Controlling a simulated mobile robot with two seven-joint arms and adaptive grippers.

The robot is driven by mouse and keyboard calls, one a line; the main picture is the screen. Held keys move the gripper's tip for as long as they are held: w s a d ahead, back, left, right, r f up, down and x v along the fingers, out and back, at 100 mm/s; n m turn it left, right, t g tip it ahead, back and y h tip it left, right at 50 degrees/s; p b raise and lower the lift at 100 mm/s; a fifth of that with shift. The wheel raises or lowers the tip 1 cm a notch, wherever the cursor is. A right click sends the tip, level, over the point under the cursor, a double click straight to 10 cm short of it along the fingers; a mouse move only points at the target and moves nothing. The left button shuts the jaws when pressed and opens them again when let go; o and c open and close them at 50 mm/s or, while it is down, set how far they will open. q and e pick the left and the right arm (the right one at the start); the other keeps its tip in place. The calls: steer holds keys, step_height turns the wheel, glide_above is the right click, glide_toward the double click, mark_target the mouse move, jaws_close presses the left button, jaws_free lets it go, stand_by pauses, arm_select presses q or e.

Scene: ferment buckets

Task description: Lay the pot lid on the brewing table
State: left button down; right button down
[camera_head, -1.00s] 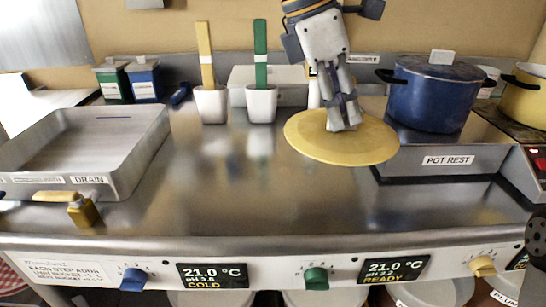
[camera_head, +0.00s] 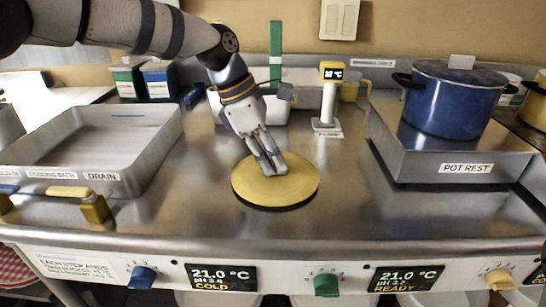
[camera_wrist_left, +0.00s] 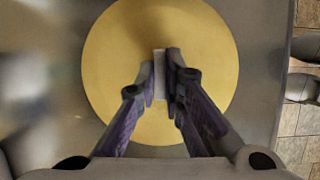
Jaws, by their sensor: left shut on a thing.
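The pot lid, a flat yellow disc (camera_head: 298,189), is at the middle of the brewing table (camera_head: 350,215). It also shows in the left wrist view (camera_wrist_left: 110,60), with a pale grey block-like knob (camera_wrist_left: 158,62) at its centre. My left gripper (camera_head: 272,165) reaches down from above and is shut on that knob, its two fingers (camera_wrist_left: 161,88) on either side. The lid looks level and very low over the steel top. I cannot tell whether it touches the table. My right gripper is not in view.
A blue pot (camera_head: 448,100) stands on the pot rest (camera_head: 466,168) at right. A meter on a white stand (camera_head: 328,100) is behind the lid. A steel cooling bath (camera_head: 150,150) is at left. Steel around the lid is clear.

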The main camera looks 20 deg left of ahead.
arm_select(q)
steer(key=c, duration=1.7)
jaws_free()
steer(key=v, duration=1.2)
steer(key=shift+r+p, duration=0.15)
steer(key=shift+p, duration=0.2)
